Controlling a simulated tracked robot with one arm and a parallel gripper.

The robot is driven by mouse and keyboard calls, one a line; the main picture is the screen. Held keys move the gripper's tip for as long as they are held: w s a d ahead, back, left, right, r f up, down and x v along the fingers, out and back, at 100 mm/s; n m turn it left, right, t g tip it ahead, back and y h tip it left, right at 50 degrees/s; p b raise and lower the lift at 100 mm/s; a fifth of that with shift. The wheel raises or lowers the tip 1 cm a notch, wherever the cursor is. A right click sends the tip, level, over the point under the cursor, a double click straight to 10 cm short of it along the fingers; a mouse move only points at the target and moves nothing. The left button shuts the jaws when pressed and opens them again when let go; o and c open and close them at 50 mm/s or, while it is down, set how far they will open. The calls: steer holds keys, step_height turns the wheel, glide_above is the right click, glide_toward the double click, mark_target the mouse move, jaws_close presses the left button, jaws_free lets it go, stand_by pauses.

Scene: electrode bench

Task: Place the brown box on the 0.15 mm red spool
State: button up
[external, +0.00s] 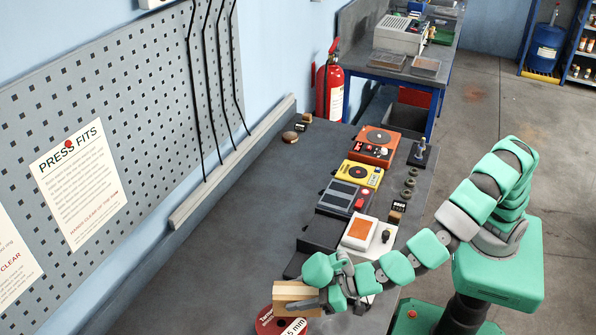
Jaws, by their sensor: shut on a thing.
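The brown box (288,291) is a light wooden-brown block near the bottom of the external view. My gripper (309,297) is shut on it from the right, with a grey finger along its near side. The red spool (264,318) lies at the bottom edge, partly cut off by the frame. Its white label (296,327) reads "5 mm" in the part that shows; the rest is hidden or cut off. The box overlaps the spool's far part in the picture. I cannot tell whether the box touches the spool or hangs just above it.
A white device with an orange top (359,232), a grey device with a red knob (345,196), a yellow device (359,174) and an orange device (376,146) line the dark bench behind my gripper. The bench left of them is mostly clear, up to the pegboard wall (130,110).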

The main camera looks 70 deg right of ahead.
mark_target(282, 315)
steer(key=shift+w+a+f, duration=0.15)
steer(key=shift+w+a, duration=1.25)
steer(key=shift+a, duration=0.3)
step_height(282, 315, down, 4)
steer(key=shift+r+b, duration=0.15)
steer(key=shift+b, duration=0.5)
steer(key=o, duration=1.2)
steer(key=shift+r, duration=0.1)
steer(key=p+v, duration=0.1)
steer(key=v, duration=1.1)
steer(key=shift+d, duration=0.1)
